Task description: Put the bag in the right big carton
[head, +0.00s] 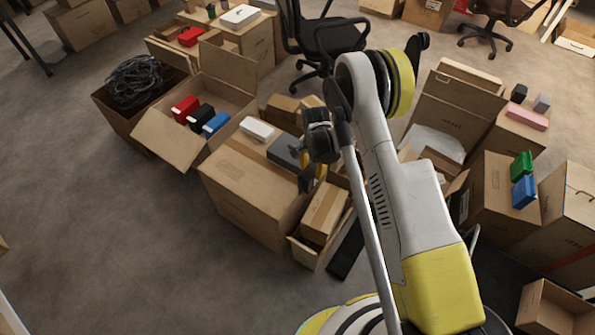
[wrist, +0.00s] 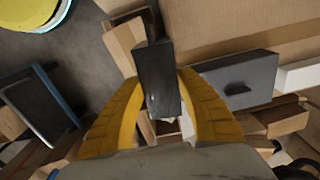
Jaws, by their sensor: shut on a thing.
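My gripper (wrist: 160,90) has its yellow fingers on either side of a dark grey, block-shaped thing (wrist: 158,72) and is shut on it. I cannot tell for certain whether this is the bag. In the head view my gripper (head: 312,177) hangs by the right end of the closed carton in the middle, and the held thing is mostly hidden there. A big open carton (head: 454,112) stands at the right, behind my arm, with its flaps up. Something whitish and crumpled (head: 435,143) shows in its opening. My arm hides part of it.
The closed carton (head: 243,190) bears a dark grey case (head: 288,152) and a white box (head: 257,129). A smaller carton (head: 324,213) stands beside it. Green (head: 521,165) and blue (head: 524,191) boxes sit on a right-hand carton. Floor at the left is clear.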

